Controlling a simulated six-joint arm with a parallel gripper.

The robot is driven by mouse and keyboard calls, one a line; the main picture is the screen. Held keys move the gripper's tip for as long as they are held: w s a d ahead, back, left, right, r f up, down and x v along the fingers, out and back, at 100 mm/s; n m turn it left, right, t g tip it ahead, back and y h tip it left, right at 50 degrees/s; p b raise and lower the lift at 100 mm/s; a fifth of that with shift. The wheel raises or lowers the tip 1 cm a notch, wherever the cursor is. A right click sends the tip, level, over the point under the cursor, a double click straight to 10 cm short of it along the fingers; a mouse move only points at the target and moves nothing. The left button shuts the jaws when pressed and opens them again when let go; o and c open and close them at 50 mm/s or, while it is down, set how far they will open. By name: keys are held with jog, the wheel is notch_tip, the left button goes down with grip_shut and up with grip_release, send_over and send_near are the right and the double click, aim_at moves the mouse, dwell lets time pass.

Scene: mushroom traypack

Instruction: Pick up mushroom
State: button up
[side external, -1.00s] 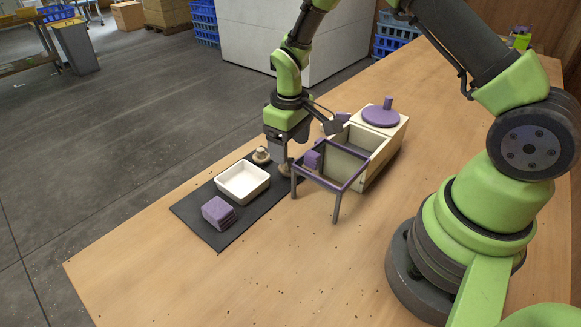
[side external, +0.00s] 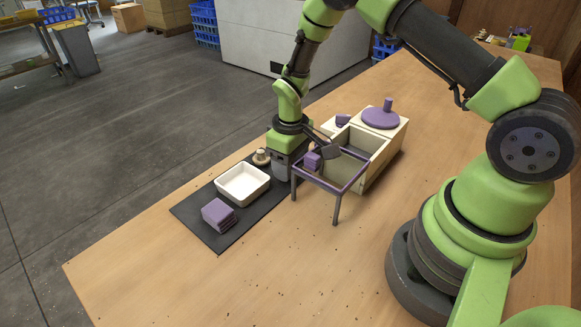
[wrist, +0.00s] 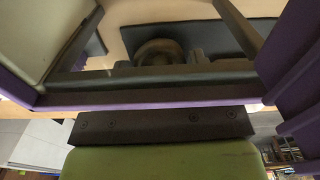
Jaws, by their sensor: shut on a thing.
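A pale brown mushroom (side external: 261,157) sits on the dark mat (side external: 205,228) behind the white tray (side external: 228,199). My gripper (side external: 281,174) is low beside it on the right, at the mat's edge by the purple frame. In the wrist view, a round, dim tan mushroom cap (wrist: 158,47) sits between dark finger parts, and my gripper (wrist: 160,63) is shut on it. In the side view this held mushroom is hidden behind the gripper. The white tray is empty.
Purple stacked pieces (side external: 218,214) lie on the mat's front end. The table's front left is clear.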

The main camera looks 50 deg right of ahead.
notch_tip(320, 180, up, 10)
jog(key=shift+s+a+f, duration=0.1)
jog(key=s+a+r+m, duration=0.1)
jog(key=s+a+r, duration=0.2)
jog(key=s+r, duration=0.35)
jog(key=d+m, duration=0.2)
jog(key=s+d+f+m, duration=0.1)
jog(key=d+m, duration=0.1)
jog(key=m, duration=0.1)
jog(key=d+m, duration=0.2)
jog(key=shift+s+d+f+m, duration=0.1)
jog(key=shift+s+f+m, duration=0.05)
jog(key=shift+f+m, duration=0.15)
jog(key=s+d+f+m, duration=0.2)
jog(key=d+m, duration=0.3)
jog(key=m, duration=1.9)
send_near(404, 177)
notch_tip(404, 177, down, 6)
jog(key=shift+f, duration=0.1)
